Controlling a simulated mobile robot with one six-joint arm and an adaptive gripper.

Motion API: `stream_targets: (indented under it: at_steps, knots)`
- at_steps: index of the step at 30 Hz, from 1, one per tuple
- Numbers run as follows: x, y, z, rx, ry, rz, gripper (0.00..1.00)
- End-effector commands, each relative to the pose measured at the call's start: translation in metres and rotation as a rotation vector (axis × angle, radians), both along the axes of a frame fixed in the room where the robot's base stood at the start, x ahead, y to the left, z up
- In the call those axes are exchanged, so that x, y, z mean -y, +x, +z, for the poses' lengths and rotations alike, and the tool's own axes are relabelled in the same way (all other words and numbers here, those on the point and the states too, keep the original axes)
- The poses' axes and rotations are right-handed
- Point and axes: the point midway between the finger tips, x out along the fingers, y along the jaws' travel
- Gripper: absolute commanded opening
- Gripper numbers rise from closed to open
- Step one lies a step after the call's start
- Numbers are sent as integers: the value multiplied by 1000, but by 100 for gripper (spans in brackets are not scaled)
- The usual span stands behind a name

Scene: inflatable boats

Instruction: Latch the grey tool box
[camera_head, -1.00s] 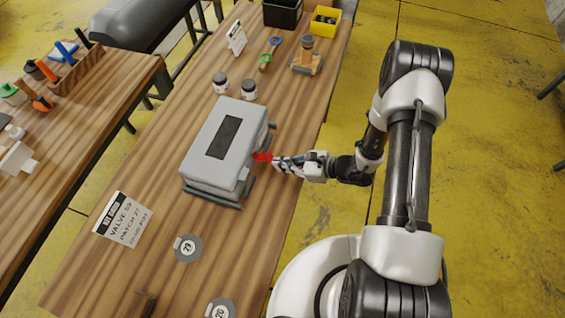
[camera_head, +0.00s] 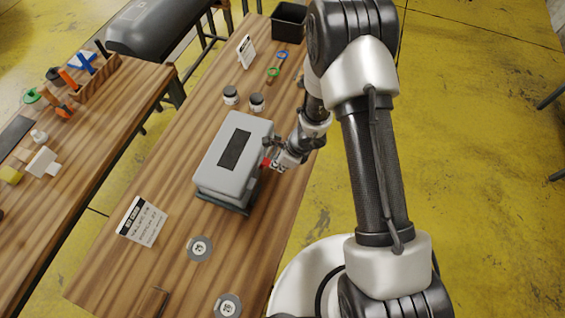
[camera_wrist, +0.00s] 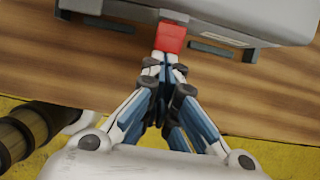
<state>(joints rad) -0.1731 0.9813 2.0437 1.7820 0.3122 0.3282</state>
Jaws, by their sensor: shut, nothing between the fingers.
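The grey tool box (camera_head: 228,181) stands on the wooden workbench with its lid down and a dark panel on top. A red latch (camera_head: 266,163) sits on its right side. In the wrist view the red latch (camera_wrist: 171,37) is right in front of my fingertips, with the tool box (camera_wrist: 240,18) behind it. My gripper (camera_wrist: 165,62) is shut with nothing between its fingers, and its tips touch or nearly touch the latch's lower edge. In the head view my gripper (camera_head: 274,163) is at the box's right side. Whether the latch is fastened cannot be told.
Two small jars (camera_head: 256,103) stand behind the box. A printed card (camera_head: 142,221) and round numbered tags (camera_head: 199,248) lie in front. A black bin (camera_head: 289,20) is at the far end. A second bench (camera_head: 90,130) with tools is on the left.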

Motion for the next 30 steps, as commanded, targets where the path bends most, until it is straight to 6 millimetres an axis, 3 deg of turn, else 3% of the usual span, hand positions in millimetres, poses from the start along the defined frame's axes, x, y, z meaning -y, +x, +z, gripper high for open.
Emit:
stream_targets:
  at_steps: [30]
  knots:
    - [-1, 0, 17, -8, -14, 0, 0]
